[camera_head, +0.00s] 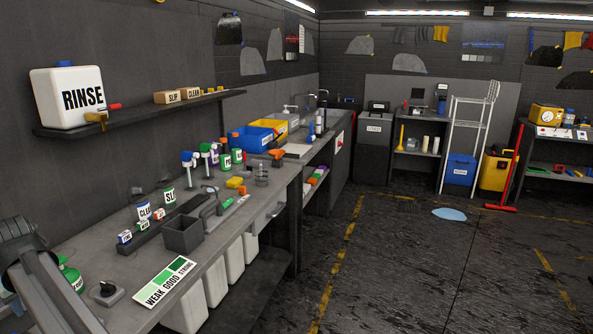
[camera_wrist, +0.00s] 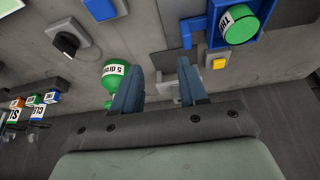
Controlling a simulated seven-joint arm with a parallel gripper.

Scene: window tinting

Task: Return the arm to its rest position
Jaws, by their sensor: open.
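My gripper (camera_wrist: 160,82) shows in the wrist view with its two blue-grey fingers apart and nothing held between them. The fingers are above the grey workbench, close to a green bottle (camera_wrist: 113,80) at their left. A small pale grey object behind the fingertips is partly hidden. My arm shows at the lower left of the head view, over the near end of the bench (camera_head: 128,262); the fingers cannot be made out there.
A green-topped container (camera_wrist: 240,20) sits in a blue holder beside a yellow button (camera_wrist: 218,63). A black knob (camera_wrist: 66,43) is at the left. A grey bin (camera_head: 183,235) and a green strip card (camera_head: 165,282) lie farther along. The floor (camera_head: 400,265) right of the bench is mostly clear.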

